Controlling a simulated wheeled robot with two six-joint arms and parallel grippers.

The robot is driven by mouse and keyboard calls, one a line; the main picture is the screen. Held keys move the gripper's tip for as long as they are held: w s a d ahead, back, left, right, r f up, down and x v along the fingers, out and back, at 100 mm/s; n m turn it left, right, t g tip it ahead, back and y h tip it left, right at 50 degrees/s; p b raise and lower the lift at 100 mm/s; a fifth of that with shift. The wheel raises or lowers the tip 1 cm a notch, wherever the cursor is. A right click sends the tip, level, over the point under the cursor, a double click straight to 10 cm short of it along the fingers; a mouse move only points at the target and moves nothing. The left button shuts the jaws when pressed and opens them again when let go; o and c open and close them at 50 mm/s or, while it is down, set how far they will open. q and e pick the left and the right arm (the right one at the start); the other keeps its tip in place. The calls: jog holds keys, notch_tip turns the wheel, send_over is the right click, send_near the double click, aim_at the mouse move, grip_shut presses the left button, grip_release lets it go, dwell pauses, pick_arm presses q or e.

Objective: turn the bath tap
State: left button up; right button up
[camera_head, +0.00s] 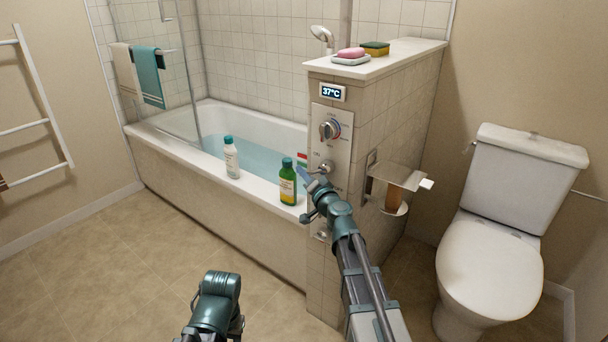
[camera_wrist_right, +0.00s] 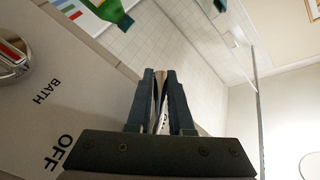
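The bath tap panel (camera_head: 338,150) is a pale plate on the end of a tiled half wall. It carries an upper dial (camera_head: 330,128) with a red and blue scale and a lower metal knob (camera_head: 326,166). The right wrist view shows the panel close up, with BATH and OFF lettering and a metal knob (camera_wrist_right: 12,62) at left. My right gripper (camera_head: 304,174) is beside the lower knob; its fingers (camera_wrist_right: 160,75) are nearly together, apart from the knob in that view. A thin pale strip shows between them. My left gripper (camera_head: 240,325) is low, its fingers mostly hidden.
A green bottle (camera_head: 288,184) and a white bottle (camera_head: 231,158) stand on the bathtub rim (camera_head: 262,187). Soap (camera_head: 351,53) and a sponge (camera_head: 375,47) top the half wall. A paper holder (camera_head: 398,175) and toilet (camera_head: 490,262) are at right. The floor at left is clear.

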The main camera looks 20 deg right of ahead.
grip_shut()
dwell(1.0)
jog(key=p, duration=0.1)
jog(key=g+p, duration=0.1)
jog(key=shift+s+d+f+n+g+p, duration=0.2)
jog(key=shift+f+n+g+p, duration=0.1)
jog(key=shift+n+p, duration=0.1)
jog(key=s+d+f+n+g+h+p, duration=0.3)
jog(key=g+p, duration=0.5)
jog(key=p, duration=0.3)
jog(key=shift+s+n+g+h, duration=0.4)
jog(key=shift+s+h, duration=0.2)
jog(key=shift+h, duration=0.2)
jog(key=shift+d, duration=0.1)
jog(key=o, duration=0.5)
grip_release()
